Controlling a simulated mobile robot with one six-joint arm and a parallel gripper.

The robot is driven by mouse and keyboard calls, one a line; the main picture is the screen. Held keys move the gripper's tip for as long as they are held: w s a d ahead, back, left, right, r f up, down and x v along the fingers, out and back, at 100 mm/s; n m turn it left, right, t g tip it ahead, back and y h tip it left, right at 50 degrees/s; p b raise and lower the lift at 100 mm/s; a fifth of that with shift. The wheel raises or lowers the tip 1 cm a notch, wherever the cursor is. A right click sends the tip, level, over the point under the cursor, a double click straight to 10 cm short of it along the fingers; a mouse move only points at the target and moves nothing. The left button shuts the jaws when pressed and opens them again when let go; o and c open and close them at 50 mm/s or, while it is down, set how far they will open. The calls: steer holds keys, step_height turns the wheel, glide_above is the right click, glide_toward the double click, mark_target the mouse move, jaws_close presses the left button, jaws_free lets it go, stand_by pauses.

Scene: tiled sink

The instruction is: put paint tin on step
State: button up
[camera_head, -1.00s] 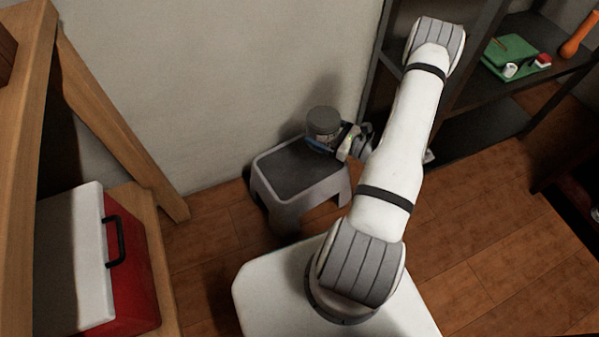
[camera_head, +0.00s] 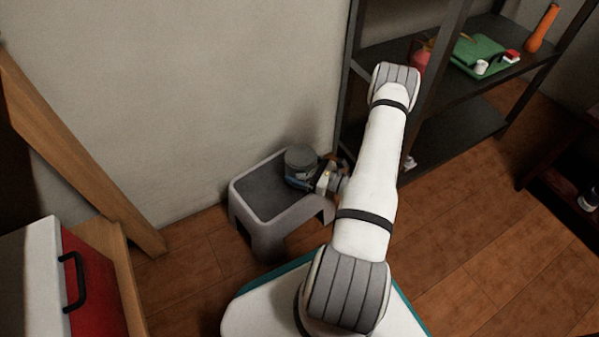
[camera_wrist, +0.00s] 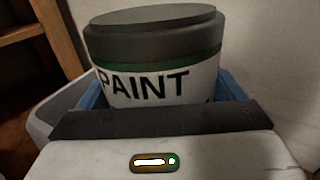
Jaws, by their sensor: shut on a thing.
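The paint tin (camera_head: 302,160) has a dark grey lid and a pale label reading "PAINT", clear in the wrist view (camera_wrist: 155,84). My gripper (camera_head: 300,183) is shut on the tin from its right side, with blue fingers on either side of it. The tin is upright over the right part of the grey step (camera_head: 257,197). I cannot tell whether its base touches the step's dark top, as the gripper hides the base. In the wrist view, part of the pale step (camera_wrist: 45,122) shows at the left.
The wall stands close behind the step. A dark shelf (camera_head: 455,140) is at the right, with a green tray (camera_head: 482,55) and an orange object (camera_head: 541,28). A red and white box (camera_head: 95,285) sits on a wooden surface at the left.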

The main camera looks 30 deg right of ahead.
steer(key=shift+f, duration=0.2)
steer(key=o, duration=1.5)
steer(key=shift+f, duration=0.1)
steer(key=shift+c, duration=0.2)
steer(key=shift+s+d, duration=0.1)
steer(key=p+v, duration=0.4)
steer(key=v, duration=0.7)
steer(key=shift+s+d+p, duration=0.25)
steer(key=shift+s+p, duration=0.05)
